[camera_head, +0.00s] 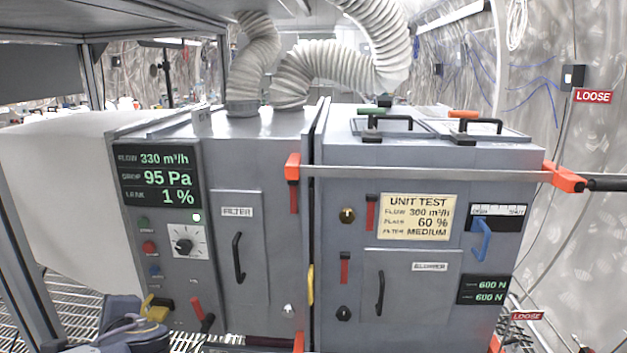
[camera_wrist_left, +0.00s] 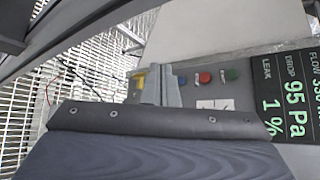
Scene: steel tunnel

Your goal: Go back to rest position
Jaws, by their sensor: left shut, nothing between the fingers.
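My left gripper (camera_head: 136,322) is low at the left in the head view, in front of the lower left of the grey test unit's panel. It is shut and empty. In the left wrist view its grey fingers (camera_wrist_left: 170,82) point toward the panel, beside a yellow part (camera_wrist_left: 139,80). The yellow part (camera_head: 155,307) also shows right by the gripper in the head view; I cannot tell whether they touch. My right gripper is in neither view.
The grey unit (camera_head: 226,170) fills the middle, its display reading 330 m³/h, 95 Pa and 1 %. A steel bar (camera_head: 425,173) with orange ends crosses its right half. White hoses (camera_head: 330,65) rise above. A metal post (camera_head: 30,265) stands at left, over grated floor (camera_wrist_left: 88,65).

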